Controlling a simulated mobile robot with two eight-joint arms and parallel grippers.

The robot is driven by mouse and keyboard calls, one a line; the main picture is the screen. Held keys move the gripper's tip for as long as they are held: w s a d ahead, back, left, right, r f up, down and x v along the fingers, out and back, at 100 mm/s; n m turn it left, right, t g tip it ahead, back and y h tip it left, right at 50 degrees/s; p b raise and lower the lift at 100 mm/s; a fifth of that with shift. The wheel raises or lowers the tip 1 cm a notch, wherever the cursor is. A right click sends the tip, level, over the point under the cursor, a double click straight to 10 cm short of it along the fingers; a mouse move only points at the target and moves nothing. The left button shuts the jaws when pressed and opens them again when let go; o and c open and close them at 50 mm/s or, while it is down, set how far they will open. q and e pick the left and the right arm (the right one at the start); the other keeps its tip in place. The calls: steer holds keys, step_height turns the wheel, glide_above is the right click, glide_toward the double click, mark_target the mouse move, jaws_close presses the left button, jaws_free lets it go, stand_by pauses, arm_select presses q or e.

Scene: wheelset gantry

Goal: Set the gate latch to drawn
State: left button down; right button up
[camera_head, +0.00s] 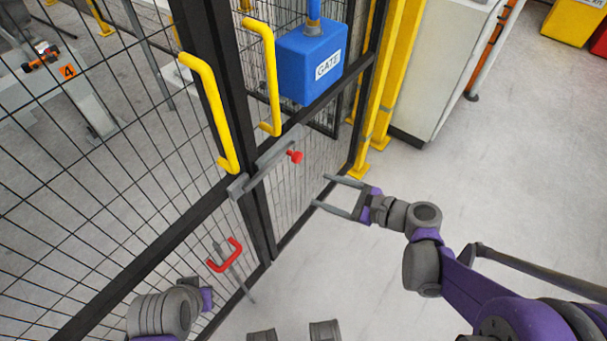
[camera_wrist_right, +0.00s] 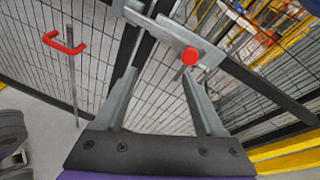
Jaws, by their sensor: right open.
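The gate latch is a grey sliding bar (camera_head: 272,154) across the meeting posts of the two mesh gate leaves. Its red knob (camera_head: 296,157) is at the bar's right end. In the right wrist view the bar (camera_wrist_right: 160,28) runs along the top, with the knob (camera_wrist_right: 190,57) just beyond the right-hand fingertip. My right gripper (camera_head: 320,190) is open and empty, apart from the knob, to its right and lower in the head view. Its spread fingers also show in the right wrist view (camera_wrist_right: 160,78). My left arm shows at lower left; its fingers cannot be seen.
Two yellow handles (camera_head: 213,115) (camera_head: 265,75) stand out from the gate above the latch. A blue box marked GATE (camera_head: 305,70) is above right. A red-handled rod (camera_head: 226,256) hangs below the latch. Yellow posts (camera_head: 385,85) and a pale cabinet (camera_head: 440,65) stand behind.

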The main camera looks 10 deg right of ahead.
mark_target(300, 159)
steer(key=w+d+f+m+t+y+b, duration=0.1)
steer(key=w+d+f+m+t+b, duration=0.15)
steer(key=d+m, duration=0.2)
steer(key=shift+m+t+y, duration=0.25)
steer(key=shift+y, duration=0.05)
steer(key=x, duration=1.2)
steer(key=shift+r, duration=0.4)
arm_select(q)
step_height(300, 159, down, 5)
steer(key=shift+w+r, duration=0.1)
steer(key=shift+w, duration=0.05)
arm_select(e)
jaws_close()
